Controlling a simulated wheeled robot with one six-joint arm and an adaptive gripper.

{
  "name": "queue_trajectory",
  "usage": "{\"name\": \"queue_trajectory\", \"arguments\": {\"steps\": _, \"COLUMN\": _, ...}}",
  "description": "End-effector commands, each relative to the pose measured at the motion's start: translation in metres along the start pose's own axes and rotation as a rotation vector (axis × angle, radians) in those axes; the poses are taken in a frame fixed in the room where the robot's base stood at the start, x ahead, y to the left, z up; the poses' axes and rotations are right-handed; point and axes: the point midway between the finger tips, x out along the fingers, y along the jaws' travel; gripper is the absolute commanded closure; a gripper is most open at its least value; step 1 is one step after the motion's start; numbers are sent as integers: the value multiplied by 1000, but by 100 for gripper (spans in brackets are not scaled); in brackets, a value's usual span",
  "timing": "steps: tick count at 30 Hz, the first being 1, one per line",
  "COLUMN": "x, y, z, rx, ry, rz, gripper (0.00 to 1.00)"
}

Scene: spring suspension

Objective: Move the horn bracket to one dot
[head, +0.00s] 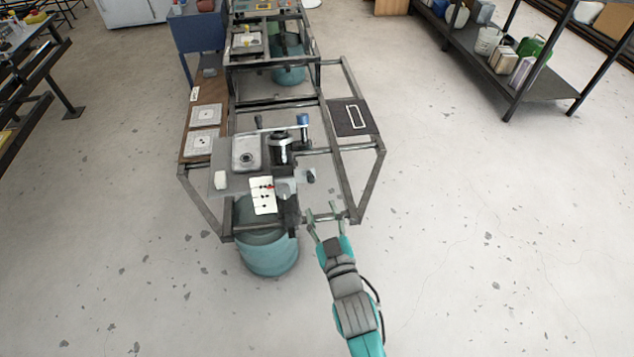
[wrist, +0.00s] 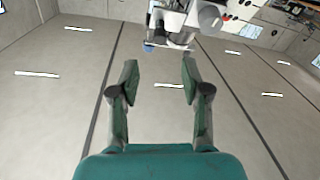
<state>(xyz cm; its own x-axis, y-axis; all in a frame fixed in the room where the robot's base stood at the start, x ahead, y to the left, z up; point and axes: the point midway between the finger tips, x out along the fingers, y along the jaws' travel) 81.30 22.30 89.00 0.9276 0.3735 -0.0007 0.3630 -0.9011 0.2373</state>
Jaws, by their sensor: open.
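A white card with black dots (head: 263,205) sits at the front of the machine's grey plate, with a small red part (head: 269,187) at its upper edge. A dark upright fixture (head: 281,150) with a blue-topped handle (head: 303,119) stands behind it. I cannot tell for sure which part is the horn bracket. My gripper (head: 326,217) is open and empty, at the front right corner of the frame, right of the card. In the wrist view, nothing lies between the open fingers (wrist: 160,68); grey machine parts (wrist: 180,22) with a blue piece show beyond them.
A metal frame (head: 368,180) surrounds the machine, with a teal drum (head: 270,255) below. A brown board (head: 190,158) with square plates is on the left, a dark panel (head: 340,130) on the right. Floor right of my arm is clear.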

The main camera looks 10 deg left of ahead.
Motion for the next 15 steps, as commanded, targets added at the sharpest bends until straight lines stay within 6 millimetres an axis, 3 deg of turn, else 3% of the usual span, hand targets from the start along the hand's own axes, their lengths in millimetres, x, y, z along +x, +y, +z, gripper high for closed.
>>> {"name": "queue_trajectory", "arguments": {"steps": 7, "x": 21, "y": 0, "z": -2, "rx": -1, "ry": 3, "rz": -1, "gripper": 53}}
{"name": "queue_trajectory", "arguments": {"steps": 15, "x": 65, "y": 0, "z": -2, "rx": 0, "ry": 3, "rz": 0, "gripper": 53}}
